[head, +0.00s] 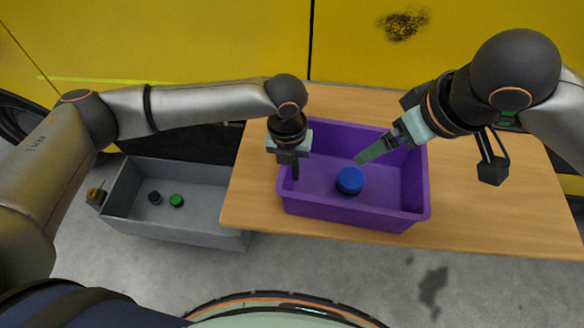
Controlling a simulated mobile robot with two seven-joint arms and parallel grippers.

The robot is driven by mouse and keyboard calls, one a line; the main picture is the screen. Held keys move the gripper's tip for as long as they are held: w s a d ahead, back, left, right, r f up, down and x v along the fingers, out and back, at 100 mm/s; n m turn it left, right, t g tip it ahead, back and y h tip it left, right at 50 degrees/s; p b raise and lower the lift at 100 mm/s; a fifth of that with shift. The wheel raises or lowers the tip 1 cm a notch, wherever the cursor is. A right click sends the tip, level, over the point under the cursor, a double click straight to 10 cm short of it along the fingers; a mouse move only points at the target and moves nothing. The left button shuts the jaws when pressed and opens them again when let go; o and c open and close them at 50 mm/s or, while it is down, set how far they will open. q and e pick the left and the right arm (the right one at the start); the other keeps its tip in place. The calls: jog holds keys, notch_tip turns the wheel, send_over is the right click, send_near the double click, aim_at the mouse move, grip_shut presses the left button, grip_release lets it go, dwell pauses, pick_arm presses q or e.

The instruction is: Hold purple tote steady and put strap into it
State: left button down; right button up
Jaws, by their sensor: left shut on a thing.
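The purple tote (330,218) stands on the wooden table, open side up. My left gripper (295,170) is at the tote's left wall and is shut on it, one finger showing inside the wall. My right gripper (396,139) is over the tote's back right part. A flat green strip, which looks like the strap (374,151), sticks out from its jaws, pointing down and left over the tote's inside. A blue-topped round object (350,180) with a dark lower part stands on the tote's floor, just below the strip's free end.
The wooden table (490,205) is clear to the right of the tote. A grey bin (180,226) at lower left holds a small black round object (155,197) and a green one (176,200). A yellow vehicle side (210,40) closes off the back.

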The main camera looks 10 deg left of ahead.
pick_arm(q)
jog(key=c, duration=0.9)
grip_release()
jog(key=shift+c, duration=0.2)
notch_tip(320, 180, up, 12)
jog(key=shift+a, duration=0.35)
jog(key=shift+s, duration=0.15)
